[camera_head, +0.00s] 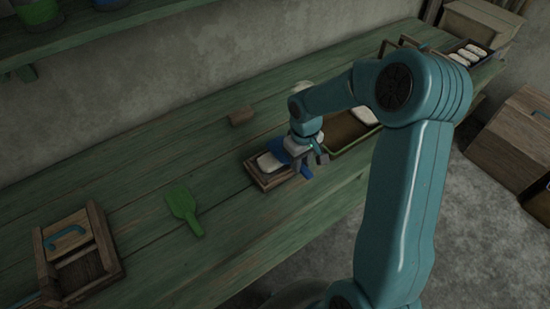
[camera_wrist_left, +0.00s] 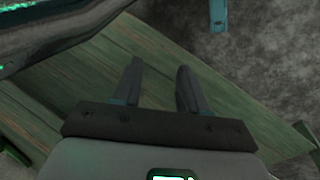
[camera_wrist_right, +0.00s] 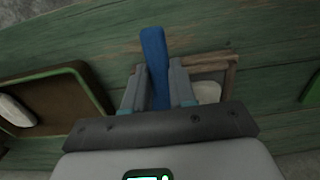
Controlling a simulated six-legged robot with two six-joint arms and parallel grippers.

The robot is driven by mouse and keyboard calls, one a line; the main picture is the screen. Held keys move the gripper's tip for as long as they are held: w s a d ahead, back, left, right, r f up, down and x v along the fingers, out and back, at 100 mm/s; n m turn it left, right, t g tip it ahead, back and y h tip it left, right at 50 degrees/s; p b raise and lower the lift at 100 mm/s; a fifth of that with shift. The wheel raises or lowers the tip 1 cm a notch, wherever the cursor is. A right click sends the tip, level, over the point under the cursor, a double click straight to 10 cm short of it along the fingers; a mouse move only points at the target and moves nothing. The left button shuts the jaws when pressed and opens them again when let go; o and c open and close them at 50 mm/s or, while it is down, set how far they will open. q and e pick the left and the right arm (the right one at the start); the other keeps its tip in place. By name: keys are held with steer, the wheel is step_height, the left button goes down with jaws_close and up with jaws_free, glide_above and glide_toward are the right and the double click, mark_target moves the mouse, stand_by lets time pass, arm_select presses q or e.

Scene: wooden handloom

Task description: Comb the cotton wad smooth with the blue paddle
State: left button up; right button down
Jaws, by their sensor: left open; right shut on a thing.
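The blue paddle (camera_head: 306,172) is in my right gripper (camera_head: 305,157), which is shut on it. In the right wrist view its blue bar (camera_wrist_right: 153,45) stands between the fingers and sticks out past them. The white cotton wad (camera_head: 268,162) lies in a small wooden frame (camera_head: 266,182) on the green bench. The paddle's other blue end is over or beside the wad; I cannot tell if they touch. The wad (camera_wrist_right: 207,92) is partly hidden behind the right finger in the right wrist view. My left gripper (camera_wrist_left: 160,70) is open and empty, seen only in its wrist view.
A green paddle (camera_head: 183,208) lies on the bench to the left. A wooden box with a blue hook (camera_head: 68,238) stands at the far left. A brown block (camera_head: 241,117) lies behind the frame. A green-rimmed tray (camera_wrist_right: 80,70) with white wads is beside my right gripper.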

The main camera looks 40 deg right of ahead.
steer(key=a, duration=0.1)
steer(key=a+b, duration=0.1)
steer(key=a, duration=0.2)
steer(key=shift+w+a, duration=0.15)
steer(key=shift+w, duration=0.1)
steer(key=shift+a, duration=0.35)
steer(key=shift+s+d, duration=0.15)
steer(key=shift+d, duration=1.1)
steer(key=shift+s+d, duration=0.1)
steer(key=shift+d, duration=1.15)
